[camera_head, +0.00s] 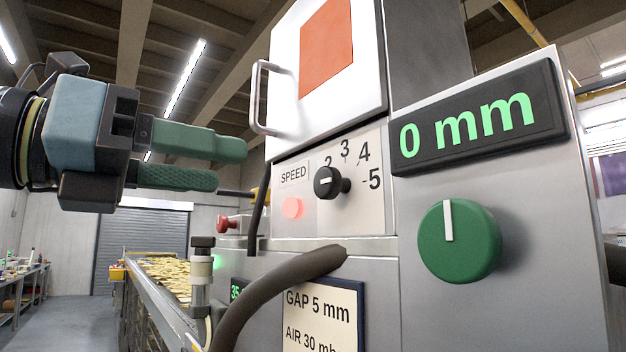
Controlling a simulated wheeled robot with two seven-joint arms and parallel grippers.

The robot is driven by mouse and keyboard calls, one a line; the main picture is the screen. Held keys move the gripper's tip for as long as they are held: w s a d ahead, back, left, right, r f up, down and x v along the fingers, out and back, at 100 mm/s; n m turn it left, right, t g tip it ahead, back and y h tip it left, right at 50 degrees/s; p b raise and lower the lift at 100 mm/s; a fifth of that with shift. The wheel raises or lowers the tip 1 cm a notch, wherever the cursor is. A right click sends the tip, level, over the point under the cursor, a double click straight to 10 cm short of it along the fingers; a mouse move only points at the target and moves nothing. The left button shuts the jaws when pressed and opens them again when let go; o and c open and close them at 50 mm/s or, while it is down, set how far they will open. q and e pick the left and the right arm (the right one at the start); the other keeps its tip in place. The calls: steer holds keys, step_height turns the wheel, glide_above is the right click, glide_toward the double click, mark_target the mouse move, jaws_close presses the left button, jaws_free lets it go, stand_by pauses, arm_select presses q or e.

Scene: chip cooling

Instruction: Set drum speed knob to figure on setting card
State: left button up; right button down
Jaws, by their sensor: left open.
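The drum speed knob (328,183) is black and sits on a pale dial plate marked SPEED, with the figures 2 to 5 showing around it. Its white mark appears to point left; I cannot read a figure there. The setting card (325,312) is below it, cream with a dark frame. It reads "GAP 5 mm" and "AIR 30 mb", with the rest cut off by the picture's lower edge. My left gripper (232,166) has green fingers, is open and empty, and is left of the knob, apart from it. My right gripper is not in view.
A thick dark hose (265,297) curves past the card's left edge. A green knob (460,241) sits under a display (478,118) reading "0 mm". A cabinet door handle (258,97) sticks out above the knob. A red button (229,223) and a conveyor of chips (165,271) are at left.

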mark_target(321, 183)
arm_select(q)
steer(key=p+x, duration=0.2)
steer(key=x, duration=0.9)
steer(key=shift+d+p, duration=0.15)
steer(key=shift+p, duration=0.2)
steer(key=shift+w+d, duration=0.35)
steer(key=shift+d, duration=0.1)
steer(key=c, duration=1)
steer(key=shift+m, duration=0.3)
